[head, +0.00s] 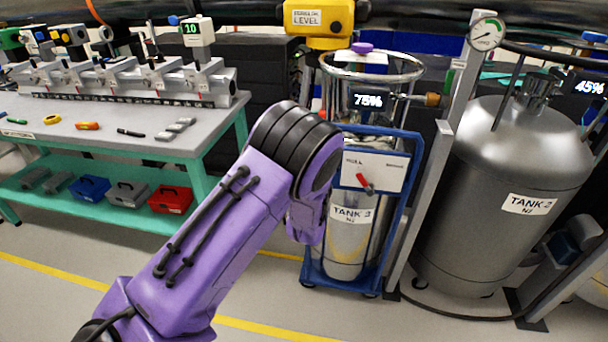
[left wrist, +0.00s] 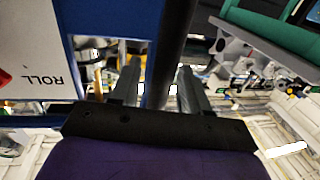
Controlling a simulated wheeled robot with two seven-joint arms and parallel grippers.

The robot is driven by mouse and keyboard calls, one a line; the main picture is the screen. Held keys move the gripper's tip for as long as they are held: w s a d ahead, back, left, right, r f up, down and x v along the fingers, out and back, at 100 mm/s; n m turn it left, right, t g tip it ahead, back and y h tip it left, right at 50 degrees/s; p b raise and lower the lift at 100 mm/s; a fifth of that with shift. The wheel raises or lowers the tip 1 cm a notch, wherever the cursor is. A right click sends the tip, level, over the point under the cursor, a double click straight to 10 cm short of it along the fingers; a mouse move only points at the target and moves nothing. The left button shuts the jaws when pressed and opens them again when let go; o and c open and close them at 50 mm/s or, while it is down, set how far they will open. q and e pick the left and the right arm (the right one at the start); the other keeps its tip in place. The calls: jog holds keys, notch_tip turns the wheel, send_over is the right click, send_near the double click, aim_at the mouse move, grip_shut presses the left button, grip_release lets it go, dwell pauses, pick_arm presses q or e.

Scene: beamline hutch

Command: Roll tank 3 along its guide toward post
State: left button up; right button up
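Tank 3 (head: 345,245) is a shiny silver cylinder, upright in a blue wheeled frame (head: 408,190), with a round top rail and a 75% display. A white panel (head: 385,170) with a red lever (head: 364,181) is on the frame; the panel, marked ROLL, shows at left in the left wrist view (left wrist: 35,50). A grey upright post (head: 440,130) stands just right of tank 3. My left arm reaches to the frame's left side and hides its own gripper in the head view. In the left wrist view my left gripper (left wrist: 158,70) has its fingers apart, with a dark bar (left wrist: 173,45) between them.
Tank 2 (head: 500,240) stands right of the post, with a hose on the floor. A teal-framed bench (head: 130,150) with instruments and tools is at left, boxes on its lower shelf. A yellow level unit (head: 318,18) hangs above. Open floor lies in front, with a yellow line.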

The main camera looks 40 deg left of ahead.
pick_arm(q)
jog(key=v, duration=1)
jog(key=shift+s+d, duration=0.2)
jog(key=shift+s, duration=0.05)
jog(key=s+d+f+m+g+h+p, duration=0.1)
jog(key=s+d+f+g+h, duration=0.15)
jog(key=s+f, duration=0.4)
jog(key=s+d+f+g+h+p, duration=0.1)
jog(key=s+f+g+h, duration=0.25)
jog(key=f, duration=0.55)
jog(key=s+f+g+p, duration=0.1)
jog(key=s+f, duration=0.3)
jog(key=s, duration=0.5)
jog(key=s+d+f+g+h, duration=0.1)
jog(key=s+f+g, duration=0.3)
jog(key=s, duration=0.6)
jog(key=shift+d+h+p, duration=0.25)
jog(key=shift+h+p, duration=0.05)
jog(key=shift+p, duration=0.1)
jog(key=shift+s, duration=0.1)
